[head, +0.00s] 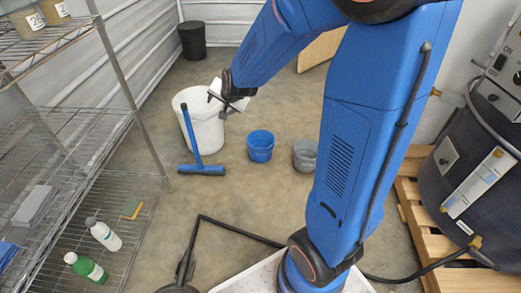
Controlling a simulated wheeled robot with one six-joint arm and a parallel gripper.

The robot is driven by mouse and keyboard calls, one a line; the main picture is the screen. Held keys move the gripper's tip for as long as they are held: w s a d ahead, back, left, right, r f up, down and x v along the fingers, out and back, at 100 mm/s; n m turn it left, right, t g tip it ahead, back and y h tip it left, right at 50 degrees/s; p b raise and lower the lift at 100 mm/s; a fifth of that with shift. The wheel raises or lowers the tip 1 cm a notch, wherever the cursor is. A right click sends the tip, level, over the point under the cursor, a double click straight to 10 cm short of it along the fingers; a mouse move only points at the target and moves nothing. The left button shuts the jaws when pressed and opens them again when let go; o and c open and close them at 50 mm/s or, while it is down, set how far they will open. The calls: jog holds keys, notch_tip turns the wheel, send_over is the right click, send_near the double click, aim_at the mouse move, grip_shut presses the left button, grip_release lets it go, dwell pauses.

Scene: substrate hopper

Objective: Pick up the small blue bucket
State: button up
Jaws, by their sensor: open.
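The small blue bucket (260,147) stands upright on the concrete floor near the middle of the head view. Its open top faces up. My gripper (226,107) is open and shows above and to the left of the blue bucket, in front of a large white bucket (205,132). The gripper is apart from the blue bucket. Its fingers are small in this view, and I see nothing held between them.
A grey bucket (304,156) stands right of the blue one. A blue squeegee (195,150) leans at the white bucket. A wire shelf (68,120) with bottles is at left. A black hose (240,230) crosses the floor. A wooden pallet (420,200) is at right.

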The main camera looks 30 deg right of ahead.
jog(key=w+d+f+m+t+h, duration=0.1)
jog(key=w+d+f+m, duration=0.15)
jog(key=w+f, duration=0.35)
jog(key=w+d+f+m+h, duration=0.1)
jog(key=w+f+m, duration=0.2)
jog(key=w+f, duration=0.25)
jog(key=m+t+h, duration=0.5)
jog(key=m+h, duration=0.4)
jog(key=m, duration=0.1)
send_near(258, 151)
jog(key=shift+r+x, duration=0.15)
jog(key=shift+x, duration=1.3)
jog(key=shift+r+x, duration=0.1)
jog(key=shift+x, duration=1.4)
jog(key=shift+w+d, duration=0.25)
jog(key=shift+d, duration=0.1)
